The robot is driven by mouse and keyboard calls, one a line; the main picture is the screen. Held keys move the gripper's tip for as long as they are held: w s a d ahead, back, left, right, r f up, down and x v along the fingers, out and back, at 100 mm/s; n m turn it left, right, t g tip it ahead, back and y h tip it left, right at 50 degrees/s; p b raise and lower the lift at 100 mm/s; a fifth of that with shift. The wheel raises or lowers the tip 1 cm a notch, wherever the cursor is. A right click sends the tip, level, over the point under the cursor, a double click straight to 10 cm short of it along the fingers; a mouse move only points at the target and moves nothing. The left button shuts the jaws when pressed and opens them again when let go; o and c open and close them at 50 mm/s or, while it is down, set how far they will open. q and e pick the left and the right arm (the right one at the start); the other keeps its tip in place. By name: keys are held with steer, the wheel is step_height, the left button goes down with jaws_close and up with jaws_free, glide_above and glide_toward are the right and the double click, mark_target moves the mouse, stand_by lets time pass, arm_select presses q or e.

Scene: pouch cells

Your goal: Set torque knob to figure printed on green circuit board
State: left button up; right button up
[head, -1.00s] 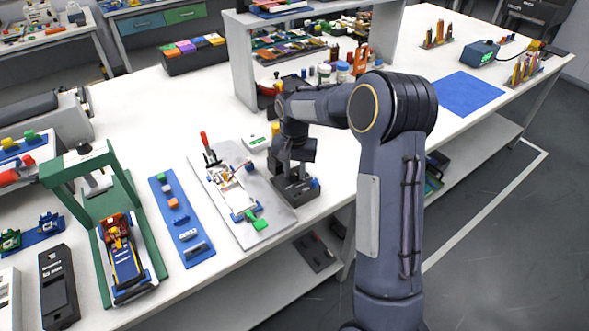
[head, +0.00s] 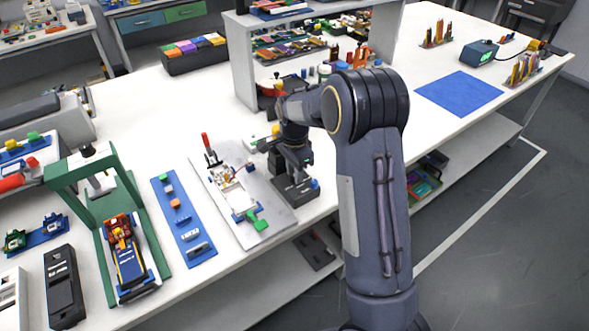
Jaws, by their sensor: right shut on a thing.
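My right gripper (head: 290,166) points down over a black box (head: 298,190) with a small blue button (head: 315,183). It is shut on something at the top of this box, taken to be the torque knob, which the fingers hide. The knob's scale and setting cannot be read. I cannot make out a green circuit board with a printed figure. My left gripper is out of view.
A blue strip (head: 168,210) with small parts and a green press frame (head: 107,276) stand to the left. A grey shelf unit (head: 242,62) with bottles in front is behind the gripper. A blue mat (head: 459,94) lies bare at the right.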

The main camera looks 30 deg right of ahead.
steer(key=shift+m, duration=0.5)
steer(key=o, duration=1)
steer(key=shift+r, duration=0.1)
step_height(320, 180, up, 8)
steer(key=shift+f, duration=0.25)
steer(key=shift+r, duration=0.1)
